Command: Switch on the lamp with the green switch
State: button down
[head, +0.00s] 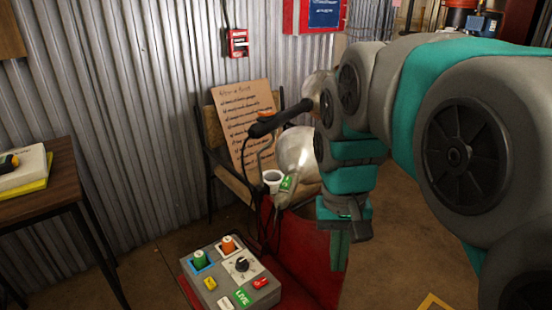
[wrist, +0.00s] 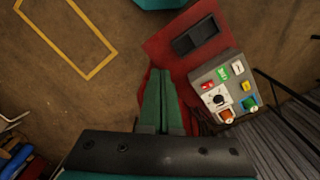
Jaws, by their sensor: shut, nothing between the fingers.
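A grey control box (head: 232,278) stands on a red surface. It carries a green knob (head: 200,259) on a blue-edged plate, an orange knob (head: 228,245), a black dial (head: 241,265) and a green "LIVE" label (head: 242,298). The box also shows in the wrist view (wrist: 205,76), where the green knob (wrist: 248,103) is at its far right. A shiny rounded lamp-like shape (head: 296,148) is partly hidden by my arm; I cannot tell whether it is lit. My gripper (head: 338,252) points down, shut and empty, right of the box and apart from it; its green fingers show in the wrist view (wrist: 160,80).
A chair holds a handwritten board (head: 245,120) behind the box. A white cup (head: 272,177) and a small green item (head: 287,183) are near the lamp shape. A dark table (head: 45,195) is at left.

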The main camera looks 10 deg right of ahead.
jog(key=w+a+r+m+t, duration=0.1)
jog(key=w+a+r, duration=0.2)
jog(key=w+r, duration=0.5)
jog(key=w+a+r+m+t+p, duration=0.1)
jog(key=w+a+r, duration=0.3)
jog(key=w+r, duration=0.4)
jog(key=w+m, duration=0.1)
jog(key=w, duration=0.5)
jog(key=shift+w+r+t+h, duration=0.15)
jog(key=shift+w+t+h, duration=0.15)
jog(key=b, duration=0.4)
send_near(287, 179)
jog(key=f, duration=0.4)
jog(key=w+f+p, duration=0.1)
jog(key=f, duration=0.1)
jog(key=shift+d+f, duration=0.2)
jog(key=shift+d, duration=0.1)
jog(key=shift+f, duration=0.15)
